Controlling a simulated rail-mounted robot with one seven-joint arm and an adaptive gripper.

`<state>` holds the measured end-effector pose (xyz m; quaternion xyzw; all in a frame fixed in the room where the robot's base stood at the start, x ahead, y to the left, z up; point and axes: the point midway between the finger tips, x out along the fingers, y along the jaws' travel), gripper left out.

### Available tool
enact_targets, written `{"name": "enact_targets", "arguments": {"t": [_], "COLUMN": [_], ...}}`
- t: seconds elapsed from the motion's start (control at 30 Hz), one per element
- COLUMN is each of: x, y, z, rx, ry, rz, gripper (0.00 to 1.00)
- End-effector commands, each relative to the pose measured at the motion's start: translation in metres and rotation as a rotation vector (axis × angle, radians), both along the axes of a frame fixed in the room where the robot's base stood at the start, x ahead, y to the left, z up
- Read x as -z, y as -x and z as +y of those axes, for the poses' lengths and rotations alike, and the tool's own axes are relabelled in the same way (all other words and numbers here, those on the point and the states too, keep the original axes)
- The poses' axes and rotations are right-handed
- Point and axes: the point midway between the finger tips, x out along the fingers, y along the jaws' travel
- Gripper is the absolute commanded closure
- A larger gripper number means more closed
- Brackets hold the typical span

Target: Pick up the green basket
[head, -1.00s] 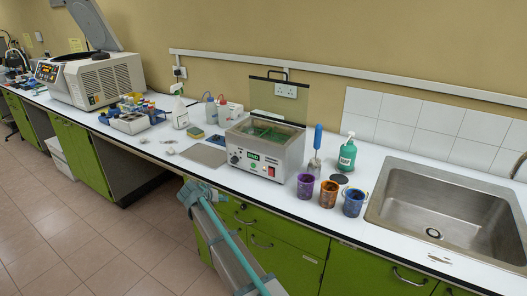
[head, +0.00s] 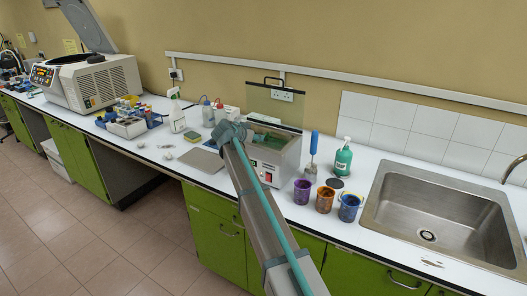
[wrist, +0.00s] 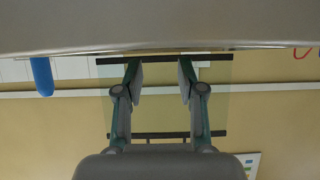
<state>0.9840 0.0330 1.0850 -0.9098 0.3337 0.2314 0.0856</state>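The green basket (head: 268,137) shows only as a bit of green inside the open metal bath (head: 282,165) in the head view. My arm and the bath walls hide most of it. In the wrist view my gripper (wrist: 160,75) is open, with nothing between its two fingers. Behind the fingers is the bath's clear raised lid (wrist: 160,105) with dark edges. The basket cannot be made out in the wrist view. In the head view my arm reaches up in front of the bath's left side, and the fingertips cannot be made out.
Purple (head: 303,190), orange (head: 325,199) and blue (head: 349,206) cups stand right of the bath. A blue-handled tool (head: 312,155) and a green bottle (head: 342,158) stand behind them. The sink (head: 435,215) is farther right. A spray bottle (head: 176,112) stands left.

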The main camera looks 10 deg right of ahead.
Motion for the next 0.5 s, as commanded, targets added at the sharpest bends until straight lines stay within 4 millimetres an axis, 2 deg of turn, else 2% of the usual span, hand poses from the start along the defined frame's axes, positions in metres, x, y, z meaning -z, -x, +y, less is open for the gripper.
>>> {"name": "enact_targets", "arguments": {"t": [0.1, 0.37, 0.5], "x": [0.007, 0.015, 0.020], "y": [-0.014, -0.025, -0.040], "z": [-0.011, -0.018, -0.025], "rx": [0.003, 0.000, 0.001], "ry": [0.000, 0.000, 0.001], "rz": [0.002, 0.003, 0.003], "gripper": [0.61, 0.61, 0.61]}}
